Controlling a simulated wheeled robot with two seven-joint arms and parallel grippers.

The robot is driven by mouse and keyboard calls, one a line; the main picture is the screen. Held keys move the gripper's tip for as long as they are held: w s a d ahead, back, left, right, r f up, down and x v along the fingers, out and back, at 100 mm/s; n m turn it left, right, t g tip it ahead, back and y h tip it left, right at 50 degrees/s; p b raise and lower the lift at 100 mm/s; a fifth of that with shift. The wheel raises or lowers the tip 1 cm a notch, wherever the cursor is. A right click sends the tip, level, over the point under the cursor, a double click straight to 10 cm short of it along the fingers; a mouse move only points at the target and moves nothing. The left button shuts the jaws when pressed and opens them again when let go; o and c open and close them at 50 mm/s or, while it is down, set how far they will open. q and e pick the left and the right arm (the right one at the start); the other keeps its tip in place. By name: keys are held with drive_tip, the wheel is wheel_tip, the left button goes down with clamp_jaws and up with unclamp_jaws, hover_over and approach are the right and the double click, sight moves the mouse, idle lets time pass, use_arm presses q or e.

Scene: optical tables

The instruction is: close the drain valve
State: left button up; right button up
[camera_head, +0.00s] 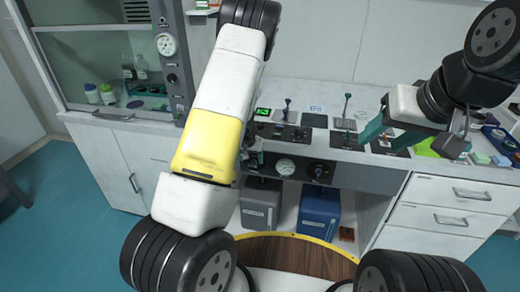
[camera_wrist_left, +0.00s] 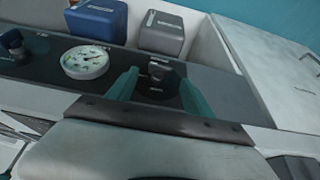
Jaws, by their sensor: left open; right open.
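A dark valve handle (camera_wrist_left: 160,72) sits on the black front panel in the left wrist view. Its label is too small to read, so I cannot tell if it is the drain valve. My left gripper (camera_wrist_left: 158,92) is open, with one teal finger on each side of the handle; contact cannot be told. In the head view my left arm hides most of this gripper and the handle. A second dark knob (camera_head: 318,172) is on the same panel, right of the gauge. My right gripper (camera_head: 385,136) is open and empty over the right part of the bench.
A round white gauge (camera_head: 285,166) is between the two panel controls. A grey box (camera_head: 260,207) and a blue box (camera_head: 319,215) stand below the panel. A glass-fronted cabinet (camera_head: 95,60) is at left, drawers (camera_head: 445,205) at right. Small levers stand on the bench top.

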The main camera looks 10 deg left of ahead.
sight(252, 164)
use_arm(q)
drive_tip(key=shift+x, duration=1.7)
drive_tip(key=shift+c, duration=0.2)
clamp_jaws()
